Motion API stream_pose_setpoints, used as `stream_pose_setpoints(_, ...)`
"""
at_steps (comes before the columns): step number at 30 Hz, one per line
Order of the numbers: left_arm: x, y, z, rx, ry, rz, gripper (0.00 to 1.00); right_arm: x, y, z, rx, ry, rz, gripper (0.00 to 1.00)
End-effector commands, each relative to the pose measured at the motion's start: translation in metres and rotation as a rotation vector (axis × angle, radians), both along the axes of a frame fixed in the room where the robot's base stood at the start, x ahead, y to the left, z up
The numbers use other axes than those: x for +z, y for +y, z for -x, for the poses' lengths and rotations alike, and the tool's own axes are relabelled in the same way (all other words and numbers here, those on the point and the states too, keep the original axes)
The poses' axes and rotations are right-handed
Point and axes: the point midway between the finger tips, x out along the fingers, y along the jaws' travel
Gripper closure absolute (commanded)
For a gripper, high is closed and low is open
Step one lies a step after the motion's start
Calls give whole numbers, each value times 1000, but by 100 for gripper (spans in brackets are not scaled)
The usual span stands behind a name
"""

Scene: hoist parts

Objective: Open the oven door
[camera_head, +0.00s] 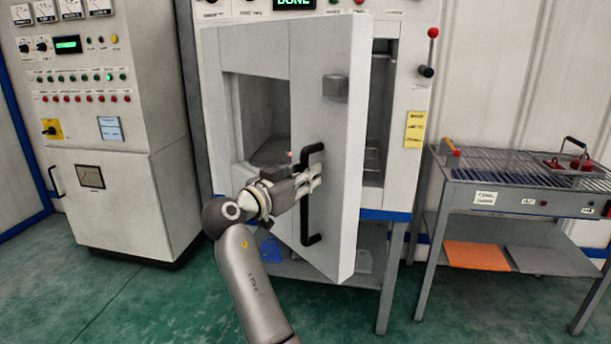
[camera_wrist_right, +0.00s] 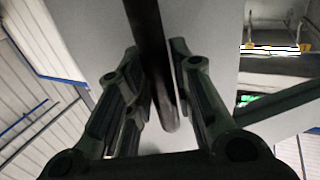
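The oven (camera_head: 405,100) stands in the middle with its "DONE" display lit at the top. Its grey-white door (camera_head: 345,225) is swung part way out, and the inside with its racks shows beside the door. The door has a black vertical handle (camera_head: 306,225), which also shows in the right wrist view (camera_wrist_right: 150,40). My right gripper (camera_head: 312,182) is at the upper part of the handle. In the right wrist view its fingers (camera_wrist_right: 155,75) lie on both sides of the bar, close against it. My left gripper is not in view.
A grey control cabinet (camera_head: 110,205) stands at the left. Green floor in front is clear.

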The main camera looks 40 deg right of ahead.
Motion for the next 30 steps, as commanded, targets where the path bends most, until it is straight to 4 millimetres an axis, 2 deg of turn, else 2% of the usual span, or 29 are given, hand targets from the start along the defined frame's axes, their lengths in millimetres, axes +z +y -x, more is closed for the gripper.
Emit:
stream_pose_setpoints(3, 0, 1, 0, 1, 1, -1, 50, 0, 0, 0, 0, -1, 0, 61)
stream_pose_setpoints(14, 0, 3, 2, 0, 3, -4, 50, 0, 5, 1, 2, -1, 0, 61)
stream_pose_setpoints(24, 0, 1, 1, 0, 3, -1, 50, -1, 56, 17, 2, -1, -1, 61)
stream_pose_setpoints(30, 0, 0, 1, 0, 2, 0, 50, 0, 70, 22, 0, 0, 0, 61)
